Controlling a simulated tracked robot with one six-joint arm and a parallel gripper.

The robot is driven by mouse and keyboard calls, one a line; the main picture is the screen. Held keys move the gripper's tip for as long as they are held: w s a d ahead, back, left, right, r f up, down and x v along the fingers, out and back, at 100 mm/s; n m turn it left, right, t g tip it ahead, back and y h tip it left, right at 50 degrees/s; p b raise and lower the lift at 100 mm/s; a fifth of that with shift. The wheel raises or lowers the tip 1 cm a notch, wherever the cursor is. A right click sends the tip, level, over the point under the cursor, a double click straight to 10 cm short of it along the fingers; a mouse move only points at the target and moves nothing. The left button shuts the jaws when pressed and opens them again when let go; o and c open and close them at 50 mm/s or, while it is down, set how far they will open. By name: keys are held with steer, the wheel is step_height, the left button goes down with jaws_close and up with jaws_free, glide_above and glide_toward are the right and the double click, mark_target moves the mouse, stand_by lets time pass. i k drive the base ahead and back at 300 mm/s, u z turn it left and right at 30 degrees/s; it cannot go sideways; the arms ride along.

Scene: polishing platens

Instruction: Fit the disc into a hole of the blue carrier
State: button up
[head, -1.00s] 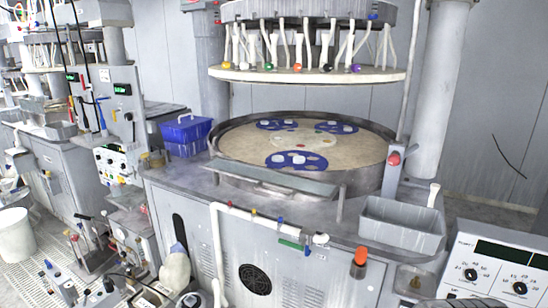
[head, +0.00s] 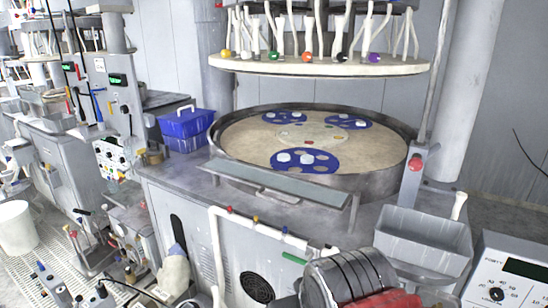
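Three blue carriers lie on the tan round platen (head: 240,137): a front one (head: 305,168), a back left one (head: 286,122) and a back right one (head: 350,127). The front carrier bears two white discs, a left one (head: 284,157) and a right one (head: 307,159). Tan open holes show beside them. White discs also sit on both back carriers. I cannot tell whether each disc is seated in its hole, or which disc the task means. My gripper is not in view. A grey and red part of my arm shows at the bottom right.
A metal rim (head: 380,186) surrounds the platen, with a grey shelf (head: 275,181) before it. An upper plate (head: 330,66) with several tubes hangs overhead. A blue box (head: 185,125) stands left and a grey tray (head: 424,242) right. The space directly over the platen is clear.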

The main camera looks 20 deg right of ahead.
mark_target(332, 163)
steer(key=u, duration=0.6)
steer(key=i, duration=0.95)
steer(key=u, duration=0.5)
